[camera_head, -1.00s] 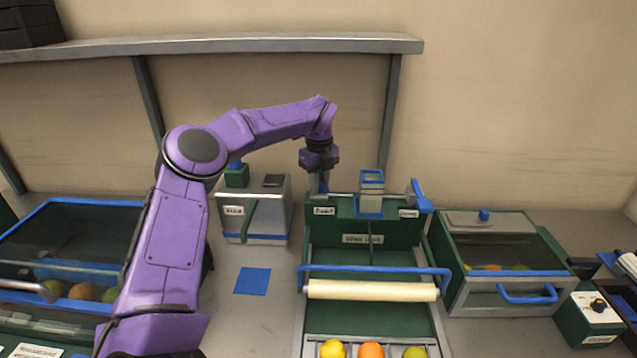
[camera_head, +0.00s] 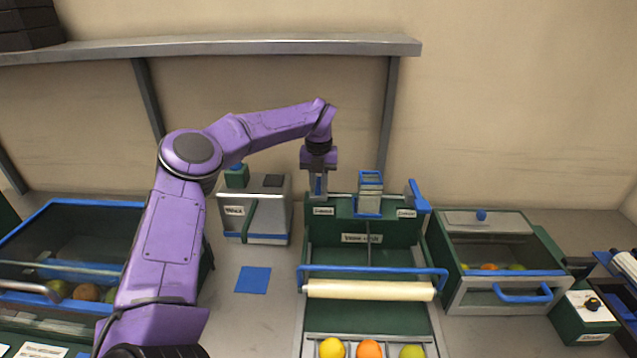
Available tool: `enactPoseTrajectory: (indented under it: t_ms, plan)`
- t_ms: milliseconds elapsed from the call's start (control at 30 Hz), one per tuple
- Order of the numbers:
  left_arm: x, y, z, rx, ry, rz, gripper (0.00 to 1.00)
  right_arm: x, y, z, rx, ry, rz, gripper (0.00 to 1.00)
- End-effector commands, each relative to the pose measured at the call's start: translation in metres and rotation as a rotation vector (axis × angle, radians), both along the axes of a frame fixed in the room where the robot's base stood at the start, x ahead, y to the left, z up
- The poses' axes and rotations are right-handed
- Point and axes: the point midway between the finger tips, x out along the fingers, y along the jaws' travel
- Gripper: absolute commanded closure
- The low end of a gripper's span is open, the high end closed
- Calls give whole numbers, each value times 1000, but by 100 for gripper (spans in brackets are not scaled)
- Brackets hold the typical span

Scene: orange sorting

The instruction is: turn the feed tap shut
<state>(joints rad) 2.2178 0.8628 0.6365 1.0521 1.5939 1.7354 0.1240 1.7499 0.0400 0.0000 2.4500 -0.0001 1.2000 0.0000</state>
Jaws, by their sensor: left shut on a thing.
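The green sorting unit (camera_head: 330,235) stands at the centre, with small white labels on its back panel. My left gripper (camera_head: 318,191) points down at the top left of that panel, just above the left label (camera_head: 323,211). It is shut on a small part there, apparently the feed tap; the fingers hide nearly all of it, so its angle cannot be read. A blue lever (camera_head: 417,198) stands at the panel's top right, clear of the gripper. My right gripper is not in view.
A clear, blue-rimmed hopper (camera_head: 370,182) stands right of the gripper. A grey and green box (camera_head: 255,208) is close on the left. A roller (camera_head: 370,290) and several fruits lie in front. A blue-handled bin (camera_head: 500,295) is at right. A shelf (camera_head: 250,46) runs above.

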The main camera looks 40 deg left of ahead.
Motion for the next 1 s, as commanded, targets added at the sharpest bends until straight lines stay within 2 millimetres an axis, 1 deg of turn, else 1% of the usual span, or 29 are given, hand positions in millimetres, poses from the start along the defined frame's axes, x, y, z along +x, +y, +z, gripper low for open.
enactPoseTrajectory:
  t_ms: [33, 467, 500, 533, 567, 867, 967, 1000]
  plan:
    - [-2, -2, -4, -5, 10, -7, 100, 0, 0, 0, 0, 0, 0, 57]
    - [-2, -1, -4, -4, 11, -16, 100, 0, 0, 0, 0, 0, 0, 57]
    - [-2, -1, -4, -3, 10, -16, 75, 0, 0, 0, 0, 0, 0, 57]
    - [-2, -1, -4, -3, 10, -16, 65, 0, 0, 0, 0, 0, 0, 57]
    - [-2, -1, -4, -3, 10, -16, 57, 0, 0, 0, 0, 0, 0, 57]
    - [-1, 0, 1, -1, 3, -14, 57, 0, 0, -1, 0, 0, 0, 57]
    - [0, 0, 16, 1, -1, -14, 57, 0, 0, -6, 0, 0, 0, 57]
    - [0, 0, 24, 1, -1, -13, 57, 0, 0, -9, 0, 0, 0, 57]
